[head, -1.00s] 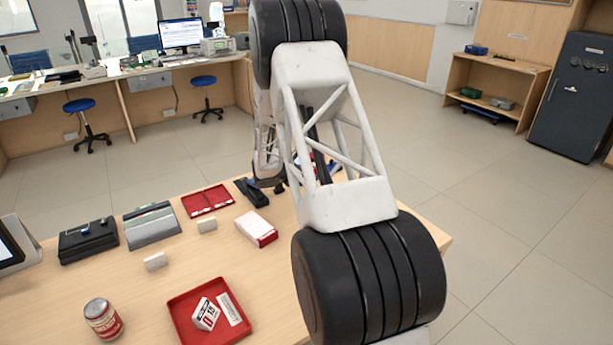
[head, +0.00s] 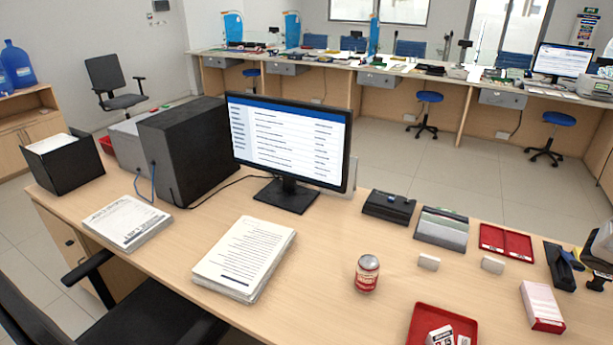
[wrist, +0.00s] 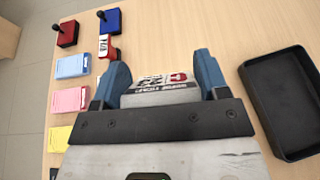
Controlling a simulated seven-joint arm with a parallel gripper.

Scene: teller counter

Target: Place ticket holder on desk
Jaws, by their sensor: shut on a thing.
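In the wrist view my gripper (wrist: 160,64) has its two blue fingers on either side of a light item with red and black print (wrist: 160,83). It looks like the ticket holder, shut between the fingers; its lower part is hidden behind the gripper body. The light wood desk (wrist: 200,30) lies beneath. Whether the item touches the desk I cannot tell. In the head view only part of my arm shows at the right edge, and the held item cannot be made out there. The desk (head: 330,260) fills the foreground.
In the wrist view a black tray (wrist: 283,142) lies right; a red stand (wrist: 68,36), a blue stand (wrist: 110,22) and pads line the left. In the head view a red tray (head: 412,338), can (head: 367,274), monitor (head: 288,140) and paper stack (head: 243,262) occupy the desk.

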